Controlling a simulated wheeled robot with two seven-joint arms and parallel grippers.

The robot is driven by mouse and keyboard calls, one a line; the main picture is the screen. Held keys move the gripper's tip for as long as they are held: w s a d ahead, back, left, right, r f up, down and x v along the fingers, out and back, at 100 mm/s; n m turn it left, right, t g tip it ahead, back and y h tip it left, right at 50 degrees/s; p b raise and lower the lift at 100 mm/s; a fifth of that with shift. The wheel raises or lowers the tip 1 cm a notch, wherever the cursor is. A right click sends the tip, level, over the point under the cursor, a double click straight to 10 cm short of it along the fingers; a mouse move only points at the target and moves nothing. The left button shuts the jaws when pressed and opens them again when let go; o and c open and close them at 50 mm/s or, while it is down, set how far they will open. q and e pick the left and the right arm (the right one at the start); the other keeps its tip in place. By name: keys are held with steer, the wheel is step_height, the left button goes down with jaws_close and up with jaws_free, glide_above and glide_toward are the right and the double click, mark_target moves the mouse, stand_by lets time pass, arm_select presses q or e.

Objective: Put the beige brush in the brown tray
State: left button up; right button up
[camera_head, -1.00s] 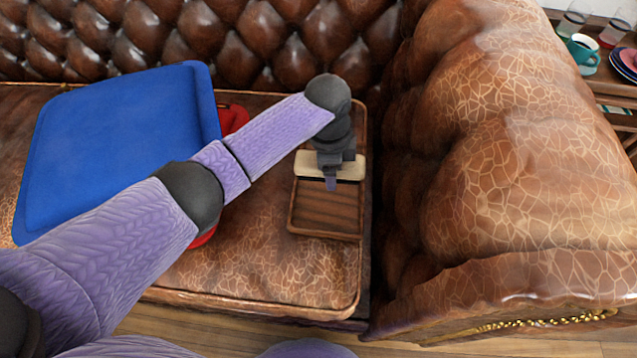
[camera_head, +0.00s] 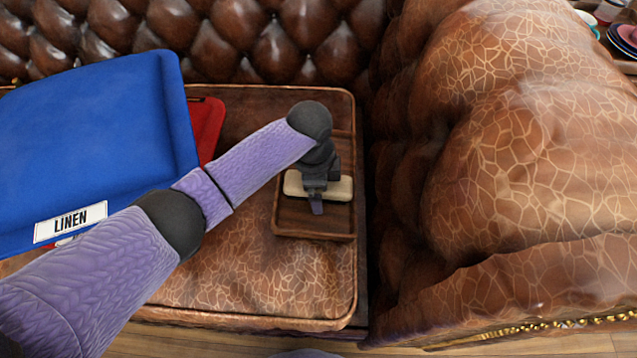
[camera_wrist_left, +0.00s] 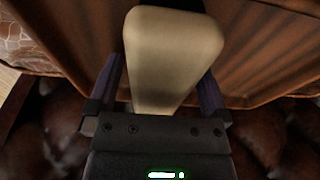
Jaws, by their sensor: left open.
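The beige brush (camera_head: 338,188) lies in the brown tray (camera_head: 291,221) on the sofa seat, across the tray's width. In the left wrist view the brush (camera_wrist_left: 172,50) lies between the two spread fingers, with the tray's brown wood (camera_wrist_left: 265,50) around it. My left gripper (camera_head: 316,203) is open, right over the middle of the brush. In the left wrist view the left gripper (camera_wrist_left: 160,90) has a finger on each side of the brush. My arm hides part of the brush and tray. My right gripper is not in view.
A blue linen box (camera_head: 100,130) stands on the left of the seat, with a red object (camera_head: 206,125) beside it. The tufted sofa back (camera_head: 270,45) rises behind, and a bulky armrest (camera_head: 520,170) stands right of the tray. The front seat leather (camera_head: 270,285) is clear.

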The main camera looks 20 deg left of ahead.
arm_select(q)
step_height(320, 180, up, 3)
steer(key=shift+a+r+p, duration=0.1)
steer(key=shift+p, duration=0.95)
step_height(320, 180, up, 9)
steer(key=p, duration=0.5)
steer(key=shift+a+p, duration=0.35)
steer(key=shift+p, duration=0.05)
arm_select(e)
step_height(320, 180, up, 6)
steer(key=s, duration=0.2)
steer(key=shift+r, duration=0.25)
arm_select(q)
steer(key=shift+s, duration=0.1)
